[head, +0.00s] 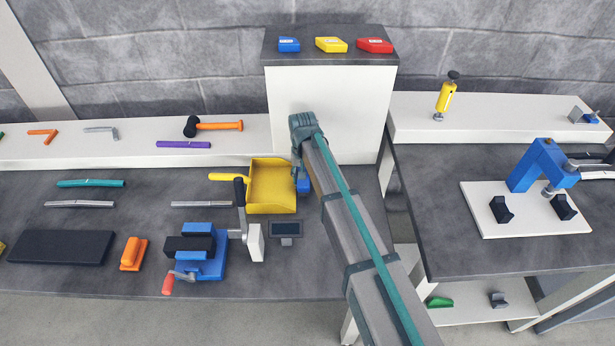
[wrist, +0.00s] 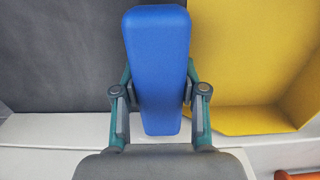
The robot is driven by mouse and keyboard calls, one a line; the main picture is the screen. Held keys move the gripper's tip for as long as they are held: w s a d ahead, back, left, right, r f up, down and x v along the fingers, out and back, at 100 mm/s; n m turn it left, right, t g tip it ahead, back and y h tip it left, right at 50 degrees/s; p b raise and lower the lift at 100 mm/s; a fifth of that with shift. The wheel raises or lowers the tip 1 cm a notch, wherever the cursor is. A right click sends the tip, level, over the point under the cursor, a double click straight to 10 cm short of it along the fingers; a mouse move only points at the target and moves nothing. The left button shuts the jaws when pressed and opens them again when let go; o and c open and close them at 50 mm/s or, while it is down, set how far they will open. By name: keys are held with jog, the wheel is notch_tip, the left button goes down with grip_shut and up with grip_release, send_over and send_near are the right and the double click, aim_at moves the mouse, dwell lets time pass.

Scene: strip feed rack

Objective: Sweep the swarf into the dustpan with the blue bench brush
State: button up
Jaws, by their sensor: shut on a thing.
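The blue bench brush (head: 303,186) shows as a small blue block under my gripper (head: 299,172), at the right edge of the yellow dustpan (head: 272,190). In the wrist view the brush (wrist: 157,60) is a long blue block between the two fingers of my gripper (wrist: 160,95), which is shut on it. The dustpan also shows in the wrist view (wrist: 240,70), right of the brush. Its yellow handle points left in the head view. I cannot make out any swarf. The brush's bristles and underside are hidden.
A blue vise (head: 203,255) with a crank stands left of the dustpan's front. A small dark display (head: 286,228) is in front of the pan. A white ledge (head: 235,135) and white cabinet (head: 325,100) stand behind. An orange brush-like block (head: 133,254) lies farther left.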

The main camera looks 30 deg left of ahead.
aim_at(286, 182)
jog(key=shift+s+a+r, duration=0.1)
jog(key=shift+s+a, duration=0.45)
jog(key=shift+a, duration=0.35)
jog(key=shift+r, duration=0.15)
jog(key=shift+r, duration=0.2)
jog(key=shift+a, duration=0.1)
jog(key=shift+s+a, duration=0.55)
jog(key=shift+a, duration=0.3)
jog(key=shift+f, duration=0.3)
jog(key=shift+a, duration=0.1)
jog(key=shift+s+a+r, duration=0.15)
jog(key=shift+s+a, duration=0.3)
jog(key=shift+a, duration=0.15)
jog(key=shift+r, duration=0.1)
